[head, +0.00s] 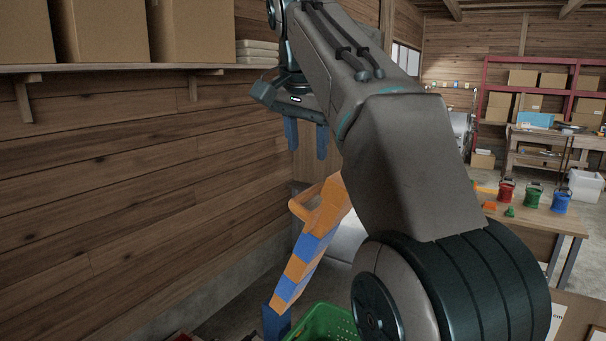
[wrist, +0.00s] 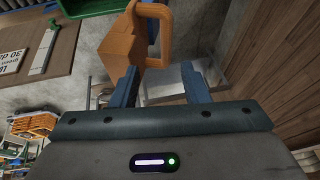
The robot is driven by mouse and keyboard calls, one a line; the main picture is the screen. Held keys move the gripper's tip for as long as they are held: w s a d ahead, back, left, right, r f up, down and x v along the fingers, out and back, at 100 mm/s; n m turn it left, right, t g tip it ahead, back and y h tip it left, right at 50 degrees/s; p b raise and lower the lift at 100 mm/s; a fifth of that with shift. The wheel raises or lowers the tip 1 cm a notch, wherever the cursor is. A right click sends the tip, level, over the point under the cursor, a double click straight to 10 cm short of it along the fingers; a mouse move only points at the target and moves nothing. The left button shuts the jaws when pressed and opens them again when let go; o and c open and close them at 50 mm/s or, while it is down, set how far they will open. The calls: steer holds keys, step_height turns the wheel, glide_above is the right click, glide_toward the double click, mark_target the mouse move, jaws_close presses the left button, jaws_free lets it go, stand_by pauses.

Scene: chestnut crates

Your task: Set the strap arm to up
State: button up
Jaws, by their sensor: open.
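The strap arm (head: 308,249) has orange and blue stripes. In the head view it slopes from a blue post (head: 277,323) at lower left up to an orange looped handle (head: 318,212) at upper right. Part of its upper right end is close to or behind my arm. My gripper (head: 306,153) is open, its blue fingers pointing down above the handle, with a visible gap. In the wrist view the orange handle (wrist: 153,12) lies beyond the fingertips of my gripper (wrist: 160,71). Nothing is between the fingers.
A plank wall (head: 130,180) with a shelf of boxes (head: 100,69) runs along the left. A green crate (head: 325,325) stands below the strap arm. A workbench (head: 530,213) with red, green and blue buckets is on the right. Open floor shows behind the strap arm.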

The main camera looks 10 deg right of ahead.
mark_target(308, 190)
steer(key=shift+m, duration=0.5)
steer(key=x, duration=0.4)
steer(key=w+b+x, duration=0.1)
steer(key=x, duration=0.7)
steer(key=shift+w+d+r+b, duration=0.15)
steer(key=shift+w+b, duration=0.15)
steer(key=shift+w, duration=0.2)
jaws_close()
